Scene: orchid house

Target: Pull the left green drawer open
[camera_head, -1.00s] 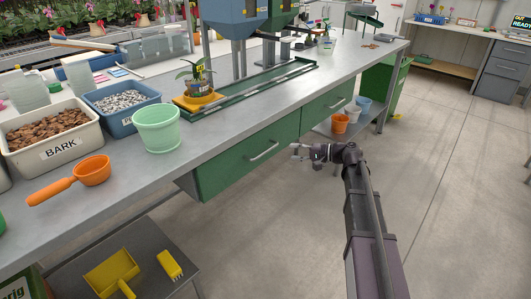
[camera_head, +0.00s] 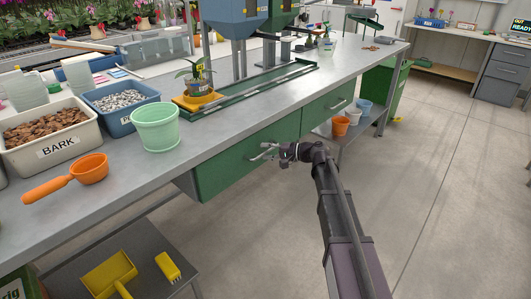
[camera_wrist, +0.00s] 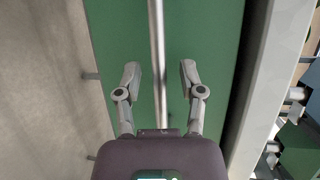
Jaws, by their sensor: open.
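The left green drawer (camera_head: 222,172) is under the bench top and looks closed. Its metal bar handle (camera_wrist: 157,45) runs upright through the wrist view, in front of the green drawer face (camera_wrist: 205,35). In the head view my gripper (camera_head: 264,151) is at the handle and hides most of it. In the wrist view my gripper (camera_wrist: 158,80) is open, with one finger on each side of the bar. I see a gap between each finger and the bar. The right green drawer (camera_head: 322,106) is beside it and looks closed.
The grey bench top (camera_head: 215,125) overhangs the drawers. On it stand a green pot (camera_head: 157,130), a bark bin (camera_head: 57,150) and an orange scoop (camera_head: 75,178). A low shelf with a yellow dustpan (camera_head: 108,275) is at lower left. The floor (camera_head: 430,200) on the right is clear.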

